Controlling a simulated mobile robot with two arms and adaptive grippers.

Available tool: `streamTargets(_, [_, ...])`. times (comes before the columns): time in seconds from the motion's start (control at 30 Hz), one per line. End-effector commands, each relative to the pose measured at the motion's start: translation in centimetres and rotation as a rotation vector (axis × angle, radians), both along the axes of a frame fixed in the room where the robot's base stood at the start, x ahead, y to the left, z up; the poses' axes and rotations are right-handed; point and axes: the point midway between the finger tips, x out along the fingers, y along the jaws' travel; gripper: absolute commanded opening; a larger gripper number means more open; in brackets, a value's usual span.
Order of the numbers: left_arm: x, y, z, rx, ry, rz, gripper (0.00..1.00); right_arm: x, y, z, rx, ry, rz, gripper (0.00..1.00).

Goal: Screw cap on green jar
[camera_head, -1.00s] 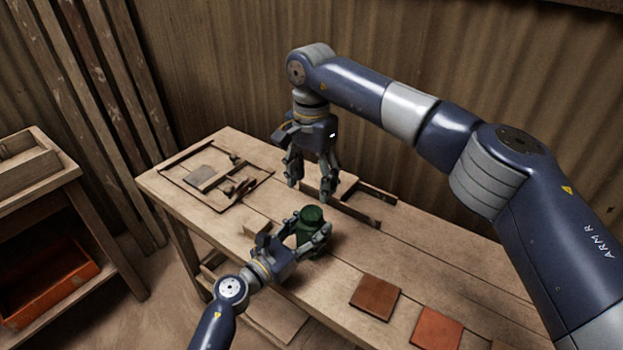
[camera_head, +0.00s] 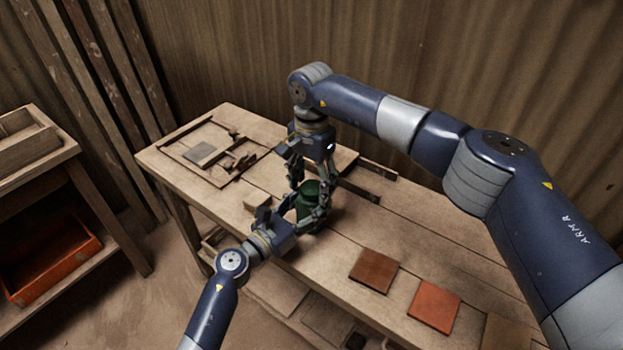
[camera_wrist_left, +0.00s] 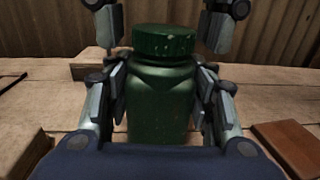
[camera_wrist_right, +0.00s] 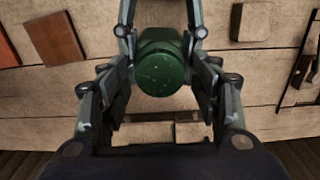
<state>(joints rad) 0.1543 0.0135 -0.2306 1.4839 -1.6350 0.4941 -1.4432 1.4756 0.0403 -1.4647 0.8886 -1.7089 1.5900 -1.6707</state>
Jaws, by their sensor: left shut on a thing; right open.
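The green jar (camera_wrist_left: 163,105) stands upright on the workbench with its green cap (camera_wrist_left: 165,42) sitting on its mouth. The jar also shows in the head view (camera_head: 309,200). My left gripper (camera_wrist_left: 165,95) is shut around the jar's body from the near side. My right gripper (camera_wrist_right: 160,85) points down from above with its fingers open, one on each side of the cap. In the right wrist view the cap (camera_wrist_right: 160,68) lies between the fingers with a gap at each side. Whether the cap is tight on the jar I cannot tell.
Brown tile (camera_head: 373,270) and orange tile (camera_head: 434,305) lie to the right on the workbench (camera_head: 340,250). A wooden frame with small parts (camera_head: 205,155) is at the back left. An orange bin (camera_head: 50,265) sits on the shelf at left.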

Motion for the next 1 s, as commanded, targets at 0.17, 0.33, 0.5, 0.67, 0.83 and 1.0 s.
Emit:
streamTargets(0.17, [0.01, -0.01, 0.01, 0.0, 0.0, 0.0, 0.0, 0.0, 0.01, 0.03, 0.0, 0.0, 0.0, 0.24])
streamTargets(0.33, [0.01, -0.01, 0.01, 0.0, 0.0, 0.0, 0.0, 0.0, 0.01, 0.03, 0.0, 0.0, 0.0, 0.12])
streamTargets(0.5, [0.0, -0.01, 0.01, 0.0, 0.0, 0.0, 0.0, 0.01, 0.01, 0.04, 0.0, 0.0, -0.054, 0.12])
streamTargets(0.67, [0.0, -0.01, 0.01, 0.0, 0.0, 0.0, 0.0, 0.02, -0.01, 0.04, -0.001, -0.001, -0.295, 0.12])
streamTargets(0.83, [0.0, -0.01, 0.01, 0.0, 0.0, 0.0, 0.0, 0.0, 0.0, 0.02, 0.0, 0.0, -0.616, 0.12])
streamTargets(1.0, [0.0, -0.01, 0.01, 0.0, 0.0, 0.0, 0.0, -0.02, 0.02, -0.02, 0.0, 0.0, -0.937, 0.12])
